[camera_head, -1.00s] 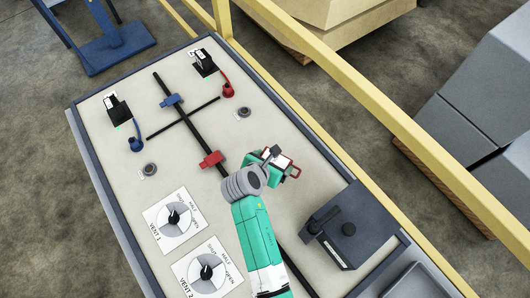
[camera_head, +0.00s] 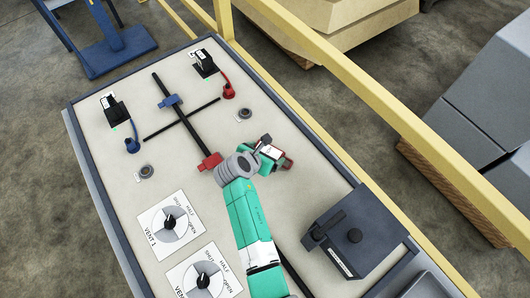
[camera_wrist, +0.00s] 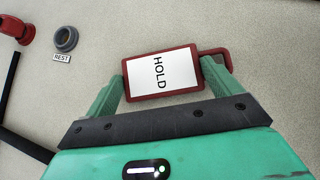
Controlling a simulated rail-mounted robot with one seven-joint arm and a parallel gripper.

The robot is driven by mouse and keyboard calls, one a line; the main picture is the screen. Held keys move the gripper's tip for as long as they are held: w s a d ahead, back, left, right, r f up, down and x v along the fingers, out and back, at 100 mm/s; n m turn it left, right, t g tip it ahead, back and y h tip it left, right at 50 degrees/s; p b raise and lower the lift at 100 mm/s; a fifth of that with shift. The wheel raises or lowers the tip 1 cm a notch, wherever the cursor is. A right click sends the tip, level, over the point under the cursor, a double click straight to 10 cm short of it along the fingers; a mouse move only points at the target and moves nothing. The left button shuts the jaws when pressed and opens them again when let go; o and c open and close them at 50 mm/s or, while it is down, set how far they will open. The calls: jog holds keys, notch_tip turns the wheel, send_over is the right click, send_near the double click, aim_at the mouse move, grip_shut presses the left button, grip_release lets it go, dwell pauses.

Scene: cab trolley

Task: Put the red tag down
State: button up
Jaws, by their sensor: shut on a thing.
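The red tag (camera_wrist: 191,83) is a red-framed plate with a white face reading HOLD and a red loop at its right end. My gripper (camera_wrist: 164,72) is shut on it, one finger at each side. In the head view the tag (camera_head: 288,164) is at my gripper (camera_head: 266,155), above the pale panel, right of the red block on the black line. Its height over the panel is hard to tell. A grey ring marked REST (camera_wrist: 66,39) is at upper left in the wrist view, apart from the tag.
The panel holds a red block (camera_head: 210,161), a blue block (camera_head: 171,101), two vent dials (camera_head: 169,223) and a dark box with a handle (camera_head: 355,236). Grey rings sit at right (camera_head: 244,114) and left (camera_head: 146,171). A yellow rail (camera_head: 375,92) runs along the right side.

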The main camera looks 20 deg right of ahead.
jog(key=o, duration=0.7)
jog(key=shift+r, duration=0.15)
jog(key=p+v, duration=0.4)
jog(key=v, duration=0.8)
